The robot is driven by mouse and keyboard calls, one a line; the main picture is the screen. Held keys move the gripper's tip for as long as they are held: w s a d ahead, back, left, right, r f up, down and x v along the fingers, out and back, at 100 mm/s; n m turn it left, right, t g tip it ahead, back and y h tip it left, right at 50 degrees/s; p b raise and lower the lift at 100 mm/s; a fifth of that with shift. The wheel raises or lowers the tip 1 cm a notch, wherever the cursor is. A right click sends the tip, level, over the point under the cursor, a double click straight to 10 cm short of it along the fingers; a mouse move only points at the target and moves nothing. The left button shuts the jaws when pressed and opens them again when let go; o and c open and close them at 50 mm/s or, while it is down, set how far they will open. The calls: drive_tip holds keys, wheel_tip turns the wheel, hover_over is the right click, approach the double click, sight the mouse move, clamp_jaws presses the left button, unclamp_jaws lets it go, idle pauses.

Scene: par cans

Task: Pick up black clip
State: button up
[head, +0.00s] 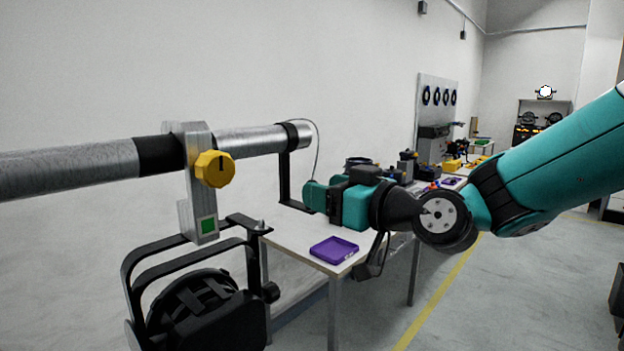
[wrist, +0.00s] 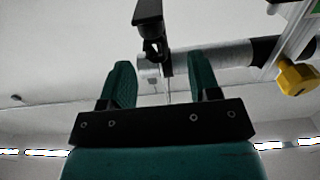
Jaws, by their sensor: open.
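The black clip (head: 285,175) hangs from near the right end of a horizontal metal pipe (head: 245,142) in the head view. Its band goes round the pipe, and a thin black bracket hangs down and bends right towards my gripper (head: 308,196). A thin dark cable loops beside it. In the wrist view the clip (wrist: 151,14) is at top centre, beyond the fingers, with the pipe (wrist: 210,56) behind. My gripper (wrist: 162,68) is open, with teal fingers apart and nothing held. The bracket's lower end is close to the fingertips; I cannot tell whether they touch.
A silver clamp (head: 192,165) with a yellow knob (head: 214,168) grips the pipe; a black lamp (head: 205,300) hangs below it. Under my gripper is a white table (head: 290,245) with a purple tray (head: 334,249). More gear stands on tables behind.

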sight(312, 180)
drive_tip(key=p+x, duration=0.1)
drive_tip(key=x, duration=0.1)
drive_tip(key=p+x, duration=0.1)
drive_tip(key=shift+w+a+r+p, duration=0.2)
drive_tip(key=shift+w+r+p, duration=0.05)
drive_tip(key=shift+r+p, duration=0.05)
drive_tip(key=shift+w+a+f, duration=0.1)
drive_tip(key=shift+w+a, duration=0.1)
drive_tip(key=shift+w, duration=0.05)
drive_tip(key=shift+c, duration=0.4)
clamp_jaws()
wheel_tip(312, 180, up, 20)
drive_tip(key=b, duration=0.3)
